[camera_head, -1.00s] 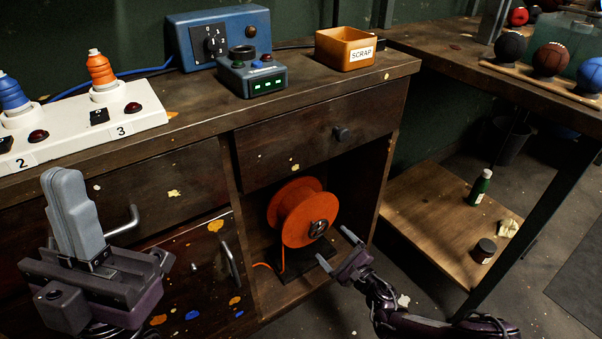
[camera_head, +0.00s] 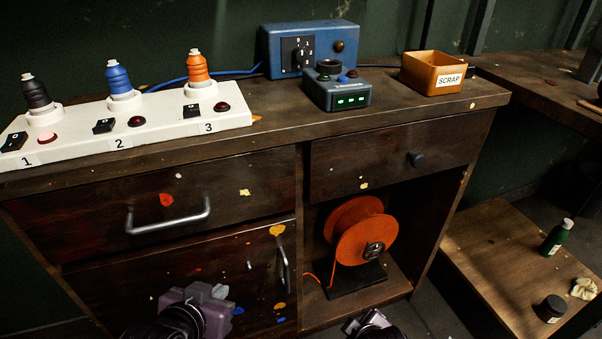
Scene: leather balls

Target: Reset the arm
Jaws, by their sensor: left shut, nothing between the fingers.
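My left gripper (camera_head: 212,293) is low in the picture, in front of the lower cabinet door. It is foreshortened and dark, shut, with nothing visible in it. It stays clear of the cabinet's handles. My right gripper (camera_head: 362,325) shows only as a small dark part at the bottom edge, below the orange reel. Its fingers cannot be made out. The task names no other object.
The workbench (camera_head: 280,119) carries a white panel (camera_head: 75,146) with several plugs, a blue box (camera_head: 279,42), a small control unit (camera_head: 337,91) and an orange scrap bin (camera_head: 431,74). An orange reel (camera_head: 352,222) sits in the open bay. A green bottle (camera_head: 557,240) stands on the right shelf.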

